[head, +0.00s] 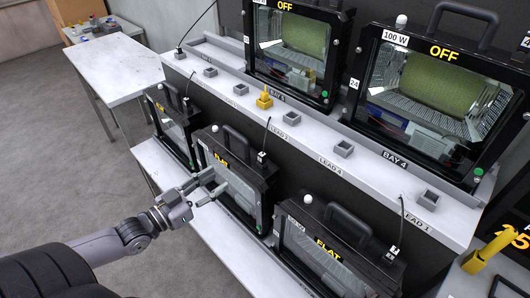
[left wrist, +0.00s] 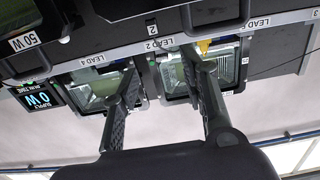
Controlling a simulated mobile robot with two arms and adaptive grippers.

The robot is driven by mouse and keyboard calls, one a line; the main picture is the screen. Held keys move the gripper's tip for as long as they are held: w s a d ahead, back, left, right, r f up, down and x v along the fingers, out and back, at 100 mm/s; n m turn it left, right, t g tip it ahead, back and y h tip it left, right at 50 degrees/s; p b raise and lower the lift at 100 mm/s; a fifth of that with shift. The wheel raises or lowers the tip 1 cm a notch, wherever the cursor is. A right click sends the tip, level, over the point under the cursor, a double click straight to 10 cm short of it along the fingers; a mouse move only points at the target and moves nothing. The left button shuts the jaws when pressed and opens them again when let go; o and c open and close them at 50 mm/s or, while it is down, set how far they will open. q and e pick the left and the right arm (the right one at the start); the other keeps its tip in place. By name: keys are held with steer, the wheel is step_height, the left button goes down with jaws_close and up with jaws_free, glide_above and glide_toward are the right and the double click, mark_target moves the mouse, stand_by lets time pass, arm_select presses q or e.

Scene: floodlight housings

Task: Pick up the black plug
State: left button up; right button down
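My left gripper (head: 214,185) is open and empty. It is in front of the glass of the middle lower floodlight housing marked FLAT (head: 248,190). In the left wrist view its two fingers (left wrist: 160,68) stand apart with nothing between them. Thin black leads end in small dark fittings: one at the upper left (head: 180,53), one on the middle lower housing (head: 262,156), one on the near lower housing (head: 394,250). I cannot tell which of these is the black plug. A yellow plug (head: 264,100) stands upright on the shelf. My right gripper is not in view.
A white shelf (head: 310,150) with several grey square sockets runs above the lower housings. Two upper housings marked OFF (head: 290,45) stand behind it. A white table (head: 115,68) is at the upper left. A yellow object (head: 488,250) stands at the right. Floor at left is clear.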

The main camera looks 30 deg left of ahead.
mark_target(260, 156)
arm_select(q)
steer(key=x, duration=1)
steer(key=shift+w+d+r+p, duration=0.15)
steer(key=shift+w+d+p, duration=0.1)
steer(key=shift+w+p, duration=0.15)
steer(key=shift+d+f+p+x, duration=0.1)
steer(key=shift+d+p+x, duration=0.1)
steer(key=shift+x, duration=0.8)
steer(key=shift+d+f+p+x, duration=0.1)
steer(key=shift+p+x, duration=0.05)
steer(key=shift+x, duration=0.85)
steer(key=shift+d+f+p+x, duration=0.1)
steer(key=shift+d+p+x, duration=0.1)
steer(key=shift+x, duration=0.75)
steer(key=shift+s, duration=0.1)
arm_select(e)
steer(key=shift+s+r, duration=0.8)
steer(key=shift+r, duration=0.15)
arm_select(q)
steer(key=shift+a, duration=0.1)
steer(key=shift+c, duration=0.5)
jaws_close()
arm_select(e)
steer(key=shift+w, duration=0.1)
